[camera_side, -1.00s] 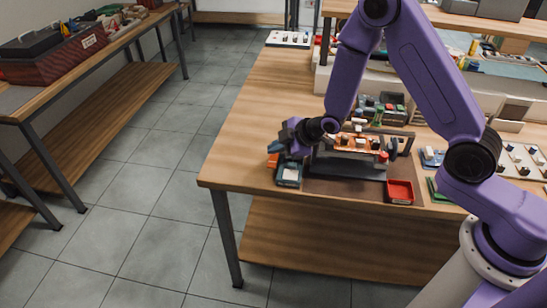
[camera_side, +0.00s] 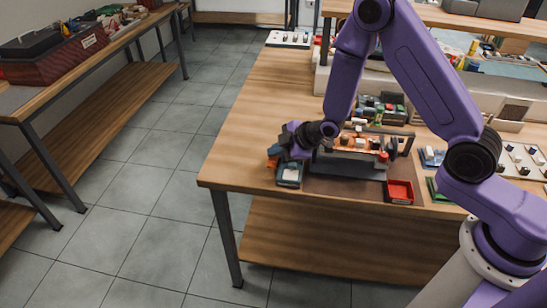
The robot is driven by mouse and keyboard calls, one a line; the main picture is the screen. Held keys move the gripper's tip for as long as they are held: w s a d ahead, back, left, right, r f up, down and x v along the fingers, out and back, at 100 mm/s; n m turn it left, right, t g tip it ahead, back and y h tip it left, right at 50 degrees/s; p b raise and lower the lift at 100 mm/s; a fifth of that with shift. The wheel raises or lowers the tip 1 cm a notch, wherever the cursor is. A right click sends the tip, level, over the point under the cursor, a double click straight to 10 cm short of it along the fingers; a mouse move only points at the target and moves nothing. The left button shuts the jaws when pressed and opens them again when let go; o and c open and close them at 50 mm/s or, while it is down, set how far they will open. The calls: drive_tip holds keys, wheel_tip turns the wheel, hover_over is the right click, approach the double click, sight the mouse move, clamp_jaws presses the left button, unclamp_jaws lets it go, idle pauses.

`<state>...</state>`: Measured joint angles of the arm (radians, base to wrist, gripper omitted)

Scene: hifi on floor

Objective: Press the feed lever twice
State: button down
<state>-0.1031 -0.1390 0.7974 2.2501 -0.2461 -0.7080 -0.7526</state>
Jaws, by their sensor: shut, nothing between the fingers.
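A grey machine (camera_side: 347,166) with an orange upper part (camera_side: 362,146) stands near the table's front edge. A dark handle-like bar (camera_side: 393,134) runs over its back. My gripper (camera_side: 284,152) is at the machine's left end, low over the table, with its fingers shut and nothing seen between them. A small orange part (camera_side: 273,161) shows beside the fingers. I cannot tell whether the fingers touch it, or which part is the feed lever. A dark box with a pale top (camera_side: 289,174) lies just below the gripper.
A red tray (camera_side: 399,191) sits right of the machine at the front edge. A bin of small parts (camera_side: 384,108) is behind it. White boards with small blocks (camera_side: 522,160) lie at the right. The table's left part (camera_side: 250,130) is clear.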

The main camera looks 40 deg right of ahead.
sight(277, 159)
drive_tip(key=shift+s+f, duration=0.1)
drive_tip(key=shift+f, duration=0.65)
idle(1.0)
drive_tip(key=shift+r, duration=0.1)
idle(0.4)
drive_tip(key=shift+d+r, duration=0.1)
drive_tip(key=shift+r, duration=3)
